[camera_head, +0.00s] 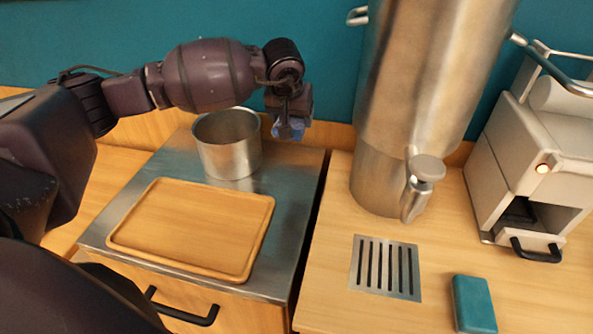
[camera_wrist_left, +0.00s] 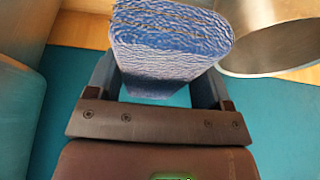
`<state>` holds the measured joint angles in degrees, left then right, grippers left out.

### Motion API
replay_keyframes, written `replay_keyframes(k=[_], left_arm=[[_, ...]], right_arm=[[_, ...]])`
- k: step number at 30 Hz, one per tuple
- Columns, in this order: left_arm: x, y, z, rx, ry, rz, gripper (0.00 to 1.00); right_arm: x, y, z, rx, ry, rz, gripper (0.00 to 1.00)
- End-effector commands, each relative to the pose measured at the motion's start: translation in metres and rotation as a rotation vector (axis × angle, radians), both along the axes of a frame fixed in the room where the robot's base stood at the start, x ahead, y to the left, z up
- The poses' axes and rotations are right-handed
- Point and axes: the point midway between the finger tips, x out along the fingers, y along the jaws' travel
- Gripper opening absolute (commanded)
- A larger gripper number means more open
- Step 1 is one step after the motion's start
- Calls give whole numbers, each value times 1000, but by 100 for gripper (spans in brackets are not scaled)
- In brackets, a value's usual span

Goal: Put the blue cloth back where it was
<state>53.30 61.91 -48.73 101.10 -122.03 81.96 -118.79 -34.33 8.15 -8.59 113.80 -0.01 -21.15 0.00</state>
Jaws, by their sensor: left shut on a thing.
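My left gripper (camera_head: 289,127) is above the back right part of the metal-topped counter, just right of the metal pot. It is shut on the blue cloth (camera_head: 291,131), of which only a small part shows in the head view. In the left wrist view the cloth (camera_wrist_left: 170,50) is blue with white streaks and folded thick, held between the two fingers. The gap between the cloth and the counter cannot be told. My right gripper is not in view.
An open metal pot (camera_head: 228,155) stands behind a wooden tray (camera_head: 190,225) on the metal top. To the right are a tall steel urn (camera_head: 420,80) with a tap, a slotted drain grate (camera_head: 385,268), a teal block (camera_head: 474,304) and a beige machine (camera_head: 540,150). The counter's front right is clear.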

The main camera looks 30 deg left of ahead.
Motion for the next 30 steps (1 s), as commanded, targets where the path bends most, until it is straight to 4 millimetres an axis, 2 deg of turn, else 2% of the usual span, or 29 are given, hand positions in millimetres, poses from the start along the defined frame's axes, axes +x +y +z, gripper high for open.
replay_keyframes(k=[1, 7, 15, 19, 26, 30], left_arm=[[-1, 0, -12, 0, 5, 0, 52], [-1, 0, -56, -1, 5, 0, 52], [-1, -1, -113, -2, 5, 1, 52], [-1, 0, -131, -1, 2, 0, 52], [0, 0, -143, 1, 0, 0, 52], [-1, 0, -159, -1, 3, 1, 52]], right_arm=[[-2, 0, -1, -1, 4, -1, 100], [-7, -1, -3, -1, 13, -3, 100], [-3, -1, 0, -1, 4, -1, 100], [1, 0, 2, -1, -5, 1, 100], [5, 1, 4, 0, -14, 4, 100], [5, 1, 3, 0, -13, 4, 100]])
